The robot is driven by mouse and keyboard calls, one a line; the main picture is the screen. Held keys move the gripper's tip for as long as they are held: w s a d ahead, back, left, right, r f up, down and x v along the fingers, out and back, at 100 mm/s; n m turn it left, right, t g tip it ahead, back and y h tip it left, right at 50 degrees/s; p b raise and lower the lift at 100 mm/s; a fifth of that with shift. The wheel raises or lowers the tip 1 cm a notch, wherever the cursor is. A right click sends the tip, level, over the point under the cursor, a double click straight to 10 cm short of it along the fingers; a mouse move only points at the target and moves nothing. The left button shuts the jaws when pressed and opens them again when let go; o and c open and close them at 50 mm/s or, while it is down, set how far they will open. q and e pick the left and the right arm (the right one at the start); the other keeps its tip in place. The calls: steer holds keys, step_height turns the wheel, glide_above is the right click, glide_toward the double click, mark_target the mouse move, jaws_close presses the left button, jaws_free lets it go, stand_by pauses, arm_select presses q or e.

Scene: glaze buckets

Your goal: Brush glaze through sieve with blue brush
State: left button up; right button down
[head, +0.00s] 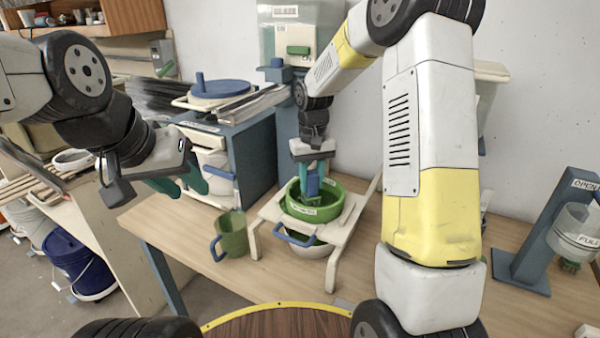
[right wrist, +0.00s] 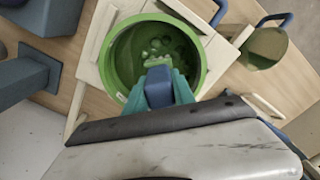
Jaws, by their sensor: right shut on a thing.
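The green sieve (head: 343,205) sits on a pale wooden stand (head: 345,222) on the table. In the right wrist view, green glaze with bubble-like blobs lies inside the sieve (right wrist: 111,55). My right gripper (head: 313,172) is shut on the blue brush (head: 313,187) and holds it down inside the sieve. The brush also shows between the teal fingers in the right wrist view (right wrist: 160,88); its bristle end is partly hidden. My left gripper (head: 183,187) is open and empty, left of the stand.
A green jug with a blue handle (head: 233,238) stands left of the stand. A blue cabinet (head: 255,155) is behind it. A blue holder (head: 535,240) with a clear container is at the right. Bare table lies between the stand and this holder, partly behind my right arm.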

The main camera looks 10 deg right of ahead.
steer(key=shift+s+d, duration=0.4)
steer(key=shift+d, duration=0.1)
steer(key=shift+r, duration=4.55)
